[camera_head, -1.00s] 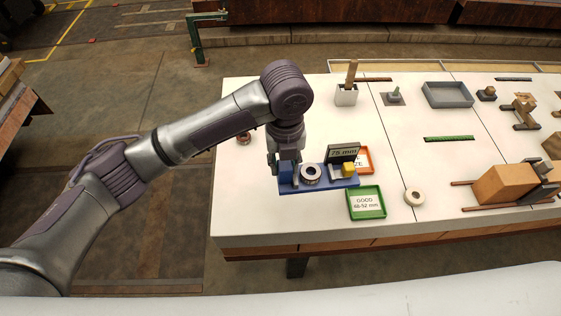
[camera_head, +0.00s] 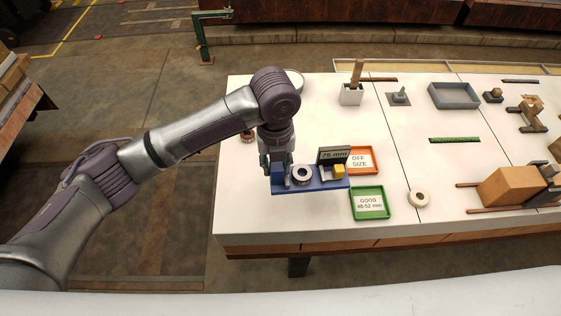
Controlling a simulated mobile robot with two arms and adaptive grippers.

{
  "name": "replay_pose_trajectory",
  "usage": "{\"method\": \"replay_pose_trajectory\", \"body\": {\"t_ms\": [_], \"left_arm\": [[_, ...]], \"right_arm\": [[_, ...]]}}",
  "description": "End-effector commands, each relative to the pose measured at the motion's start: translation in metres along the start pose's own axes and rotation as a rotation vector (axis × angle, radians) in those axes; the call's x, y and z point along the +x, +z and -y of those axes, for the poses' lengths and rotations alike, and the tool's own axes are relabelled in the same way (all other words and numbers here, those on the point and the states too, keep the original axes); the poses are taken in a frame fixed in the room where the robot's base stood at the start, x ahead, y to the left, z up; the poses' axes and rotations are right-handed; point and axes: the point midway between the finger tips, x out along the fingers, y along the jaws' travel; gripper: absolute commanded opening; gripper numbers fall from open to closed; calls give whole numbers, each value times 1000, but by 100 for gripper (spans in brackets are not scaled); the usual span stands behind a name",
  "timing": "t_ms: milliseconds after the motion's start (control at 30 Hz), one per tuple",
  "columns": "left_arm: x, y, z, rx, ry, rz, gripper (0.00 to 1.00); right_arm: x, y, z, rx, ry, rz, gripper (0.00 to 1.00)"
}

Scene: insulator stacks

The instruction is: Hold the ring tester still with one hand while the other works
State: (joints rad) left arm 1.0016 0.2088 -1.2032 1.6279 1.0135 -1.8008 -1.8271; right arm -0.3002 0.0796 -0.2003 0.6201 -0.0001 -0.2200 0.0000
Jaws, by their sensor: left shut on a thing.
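The ring tester (camera_head: 318,184) is a blue base on the white table, with a dark display reading 75 mm (camera_head: 334,155) and a yellow block (camera_head: 338,171) at its right end. A metallic ring (camera_head: 302,174) lies on the middle of the base. My left gripper (camera_head: 278,172) is shut on the blue block at the tester's left end; its fingers partly hide that block. My right gripper is not in view.
The orange OFF SIZE tray (camera_head: 361,160) and green GOOD tray (camera_head: 370,203) stand just right of the tester. A white holder (camera_head: 351,94) and a grey tray (camera_head: 453,95) stand behind. The table's front left is clear.

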Motion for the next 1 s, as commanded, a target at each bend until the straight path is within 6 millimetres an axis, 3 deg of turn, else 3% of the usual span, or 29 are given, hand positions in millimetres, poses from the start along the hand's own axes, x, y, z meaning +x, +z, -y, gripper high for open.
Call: {"method": "replay_pose_trajectory", "body": {"t_ms": [1000], "left_arm": [[32,17,-32,-2,-1,1,0]], "right_arm": [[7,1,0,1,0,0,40]]}}
